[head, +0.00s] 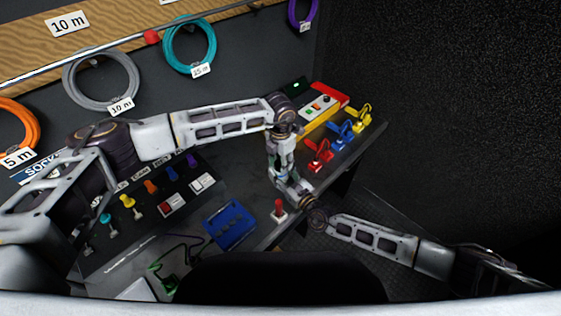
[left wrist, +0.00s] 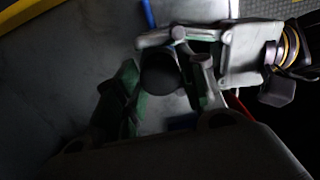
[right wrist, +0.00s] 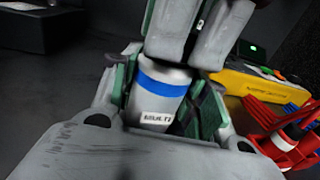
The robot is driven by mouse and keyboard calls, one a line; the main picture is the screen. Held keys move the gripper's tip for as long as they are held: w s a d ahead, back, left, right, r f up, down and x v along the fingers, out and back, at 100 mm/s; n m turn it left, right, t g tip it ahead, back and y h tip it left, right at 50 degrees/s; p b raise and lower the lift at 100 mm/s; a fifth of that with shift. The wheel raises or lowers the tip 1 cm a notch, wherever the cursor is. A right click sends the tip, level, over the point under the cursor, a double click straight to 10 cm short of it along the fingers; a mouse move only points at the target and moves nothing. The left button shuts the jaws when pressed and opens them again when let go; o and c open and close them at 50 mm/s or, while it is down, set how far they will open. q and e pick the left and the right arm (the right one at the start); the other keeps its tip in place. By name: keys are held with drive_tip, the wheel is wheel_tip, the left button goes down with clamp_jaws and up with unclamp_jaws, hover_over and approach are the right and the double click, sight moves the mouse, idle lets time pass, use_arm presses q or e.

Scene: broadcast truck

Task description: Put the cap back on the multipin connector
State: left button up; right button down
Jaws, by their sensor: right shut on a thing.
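My right gripper (right wrist: 165,100) is shut on a silver cylinder with a blue band and a white label, seemingly the multipin connector (right wrist: 162,90). It holds the cylinder upright in the right wrist view. My left gripper (left wrist: 165,85) has its fingers around a dark round piece, seemingly the cap (left wrist: 160,72). I cannot tell whether they grip it or stand slightly apart. In the right wrist view the left fingers (right wrist: 190,30) are directly above the connector and hide its top. Whether the cap touches the connector is hidden. In the head view both grippers meet above the desk's front edge.
A blue tray (head: 231,223) and a red knob on a white base (head: 279,209) are on the desk near the arms. Red, blue and yellow holders (head: 346,133) stand at the right end. Coloured cable coils (head: 189,48) hang on the back wall.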

use_arm(q)
drive_tip(key=c, duration=0.3)
drive_tip(key=shift+c, duration=0.2)
drive_tip(key=o, duration=1.2)
drive_tip(key=shift+r, duration=0.1)
drive_tip(key=shift+r, duration=5.9)
use_arm(e)
drive_tip(key=c, duration=0.7)
unclamp_jaws()
drive_tip(key=shift+s+d, duration=0.1)
drive_tip(key=shift+v, duration=5.85)
